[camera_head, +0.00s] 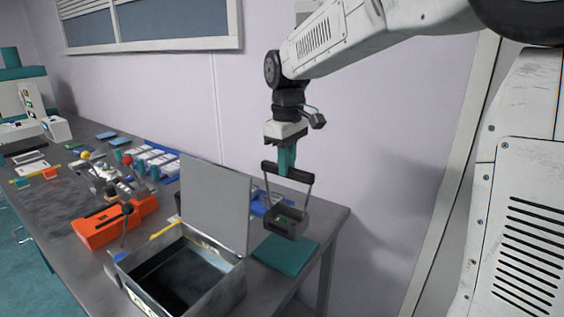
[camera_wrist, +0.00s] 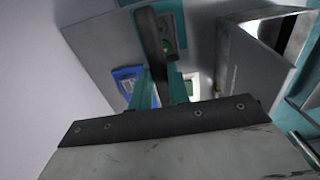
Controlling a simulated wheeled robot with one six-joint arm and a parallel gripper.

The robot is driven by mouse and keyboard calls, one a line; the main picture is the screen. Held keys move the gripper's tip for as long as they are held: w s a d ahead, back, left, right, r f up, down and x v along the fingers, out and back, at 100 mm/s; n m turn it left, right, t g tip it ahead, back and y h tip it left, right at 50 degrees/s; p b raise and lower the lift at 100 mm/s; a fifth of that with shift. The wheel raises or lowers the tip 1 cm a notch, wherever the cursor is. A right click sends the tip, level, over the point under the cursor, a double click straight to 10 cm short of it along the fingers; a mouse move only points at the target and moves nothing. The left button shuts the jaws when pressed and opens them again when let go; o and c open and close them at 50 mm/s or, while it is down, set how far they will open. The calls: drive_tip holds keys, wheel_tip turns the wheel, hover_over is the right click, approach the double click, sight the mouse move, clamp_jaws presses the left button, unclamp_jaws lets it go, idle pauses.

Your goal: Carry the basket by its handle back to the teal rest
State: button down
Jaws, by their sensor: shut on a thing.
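My gripper (camera_head: 287,160) points down and its teal fingers are shut on the handle of the dark grey basket (camera_head: 286,224). The basket hangs upright below the fingers, with something green inside. The teal rest (camera_head: 286,254) is a flat square pad near the right end of the table. In the head view the basket is just above the pad's far edge; I cannot tell the exact gap. In the wrist view the dark handle bar (camera_wrist: 153,45) runs between the teal fingers (camera_wrist: 162,90), and the basket body is mostly hidden.
An open metal box (camera_head: 178,268) with a raised lid (camera_head: 215,203) stands left of the rest. An orange device (camera_head: 100,226), blue trays (camera_head: 272,205) and several small tools lie further left and behind. The wall is close behind the table.

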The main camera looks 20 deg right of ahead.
drive_tip(key=shift+f, duration=3.45)
drive_tip(key=c, duration=1.3)
unclamp_jaws()
drive_tip(key=shift+o, duration=0.2)
wheel_tip(320, 180, up, 8)
drive_tip(key=shift+f, duration=0.1)
